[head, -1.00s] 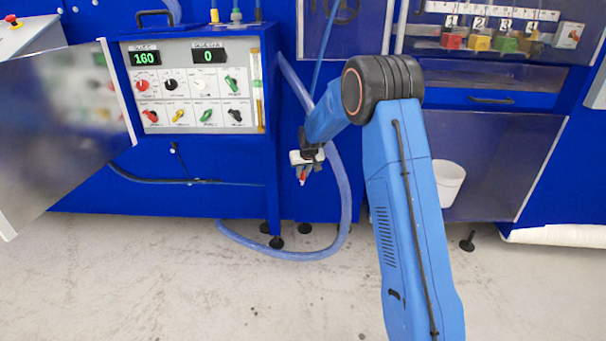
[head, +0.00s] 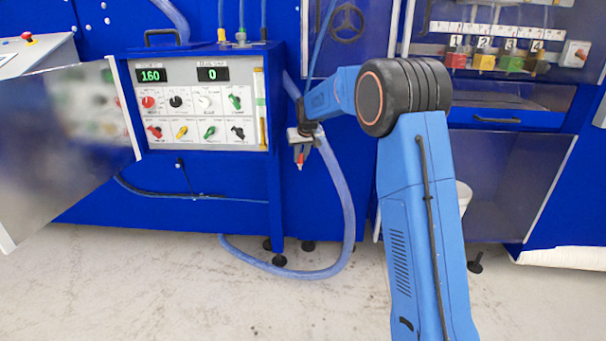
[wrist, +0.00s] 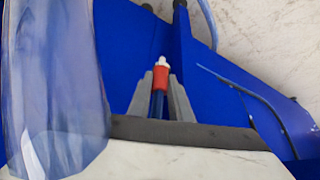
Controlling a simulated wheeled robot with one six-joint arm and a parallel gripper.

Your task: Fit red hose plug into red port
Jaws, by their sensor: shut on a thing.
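My gripper (head: 300,158) hangs to the right of the control cabinet, pointing down. In the wrist view my gripper (wrist: 161,98) is shut on the red hose plug (wrist: 161,78), which has a white tip and a blue hose behind it. The plug shows small and red in the head view (head: 300,159). The red port is perhaps the red numbered block (head: 456,61) in the row at upper right, marked 1, well apart from the plug. I cannot make out its opening.
A thick clear-blue hose (head: 345,200) loops close beside my gripper and fills the left of the wrist view. The cabinet's open door (head: 70,150) stands at left. A white bucket (head: 464,195) is partly hidden behind my arm. The floor in front is clear.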

